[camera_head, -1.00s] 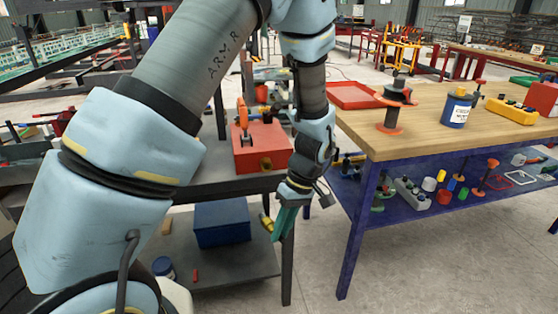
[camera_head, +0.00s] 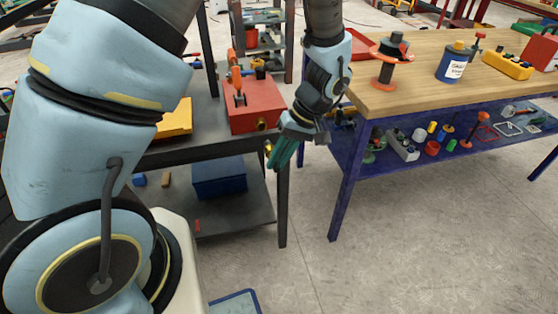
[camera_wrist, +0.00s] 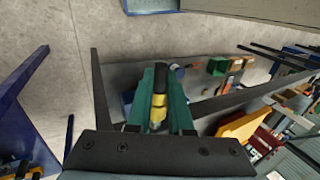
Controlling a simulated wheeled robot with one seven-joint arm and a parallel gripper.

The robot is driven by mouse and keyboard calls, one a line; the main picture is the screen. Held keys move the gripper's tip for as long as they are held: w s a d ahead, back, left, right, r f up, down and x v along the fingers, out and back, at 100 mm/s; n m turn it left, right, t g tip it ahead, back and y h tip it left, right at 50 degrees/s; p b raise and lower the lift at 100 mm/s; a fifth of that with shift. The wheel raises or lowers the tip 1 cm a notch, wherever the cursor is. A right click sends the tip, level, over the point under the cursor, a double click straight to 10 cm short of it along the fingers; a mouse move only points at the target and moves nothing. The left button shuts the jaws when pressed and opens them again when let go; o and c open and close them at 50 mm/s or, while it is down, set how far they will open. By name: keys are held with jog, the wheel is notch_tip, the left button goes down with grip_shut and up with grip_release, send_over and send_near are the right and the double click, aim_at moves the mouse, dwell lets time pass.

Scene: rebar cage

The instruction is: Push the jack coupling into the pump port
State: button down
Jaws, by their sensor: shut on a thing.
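The pump is a red box (camera_head: 254,106) with an orange upright handle, standing on the grey bench. Its brass port (camera_head: 262,124) shows on the front face, near the bench edge. My gripper (camera_head: 280,157) has green fingers that point downward, just in front of the bench edge and below the port. In the wrist view, the fingers (camera_wrist: 159,112) are shut on the jack coupling (camera_wrist: 159,100), a yellow piece with a black end. In the head view, only a sliver of its yellow shows beside the fingers. The coupling is apart from the port.
A yellow tray (camera_head: 174,120) lies left of the pump on the grey bench (camera_head: 200,140). A blue box (camera_head: 219,178) sits on its lower shelf. A wooden-topped blue table (camera_head: 385,100) stands close on the right. The floor between them is clear.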

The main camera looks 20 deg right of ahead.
jog(key=shift+w+d, duration=0.15)
jog(key=shift+w, duration=1.1)
jog(key=shift+w+d, duration=0.15)
jog(key=shift+w, duration=1.1)
jog(key=shift+w+d+p, duration=0.2)
jog(key=shift+w+p, duration=0.15)
jog(key=shift+w, duration=1.65)
jog(key=c, duration=0.7)
grip_release()
jog(key=shift+c, duration=0.2)
notch_tip(320, 180, up, 10)
jog(key=b, duration=0.3)
send_over(273, 146)
jog(key=w+d, duration=0.3)
jog(key=d, duration=0.2)
jog(key=shift+s+f, duration=0.1)
